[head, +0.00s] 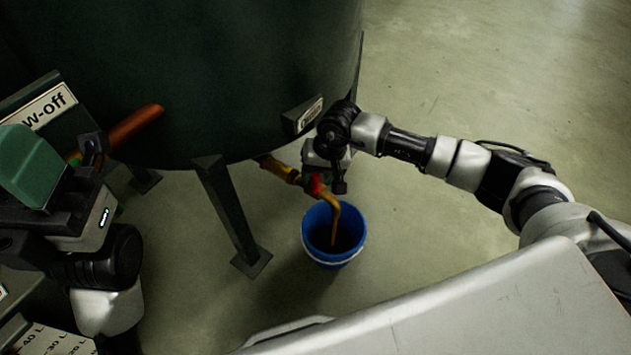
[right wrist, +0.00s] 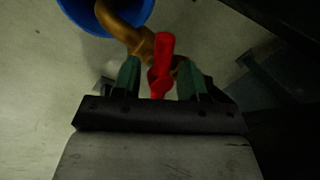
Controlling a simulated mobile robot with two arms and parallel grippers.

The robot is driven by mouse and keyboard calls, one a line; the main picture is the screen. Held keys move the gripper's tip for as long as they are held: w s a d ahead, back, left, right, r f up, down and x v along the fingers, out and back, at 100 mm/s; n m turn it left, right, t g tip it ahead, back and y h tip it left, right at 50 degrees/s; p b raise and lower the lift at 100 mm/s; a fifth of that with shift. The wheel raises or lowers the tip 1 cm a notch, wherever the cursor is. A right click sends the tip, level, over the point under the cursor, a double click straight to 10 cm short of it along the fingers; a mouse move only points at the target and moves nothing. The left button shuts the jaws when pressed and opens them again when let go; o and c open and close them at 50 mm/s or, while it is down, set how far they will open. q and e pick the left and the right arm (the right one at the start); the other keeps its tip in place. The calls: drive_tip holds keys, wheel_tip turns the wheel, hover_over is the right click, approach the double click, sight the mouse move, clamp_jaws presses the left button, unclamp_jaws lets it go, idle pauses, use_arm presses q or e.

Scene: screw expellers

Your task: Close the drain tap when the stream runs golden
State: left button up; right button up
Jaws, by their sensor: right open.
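The drain tap (head: 292,175) is a brass valve on a pipe low on the dark green tank (head: 230,70). Its red handle (head: 314,186) shows beside my right gripper (head: 325,170). In the right wrist view the red handle (right wrist: 162,65) stands between the two green fingers of my right gripper (right wrist: 158,72), which are open with gaps on both sides. The curved brass spout (right wrist: 118,25) points into a blue bucket (head: 318,250). A thin amber-brown line, apparently the stream (head: 334,232), drops into the bucket's dark inside. My left gripper (head: 35,168) is at the left edge, its jaw state unclear.
A tank leg (head: 232,215) stands left of the bucket. A red-brown pipe (head: 135,125) and a sign ending "w-off" (head: 40,108) are near my left gripper. A small label (head: 308,115) sits on the tank above the tap. The floor right of the bucket is clear.

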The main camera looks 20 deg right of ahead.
drive_tip(key=shift+a+f, duration=0.2)
drive_tip(key=shift+f, duration=0.45)
clamp_jaws()
drive_tip(key=shift+r, duration=0.1)
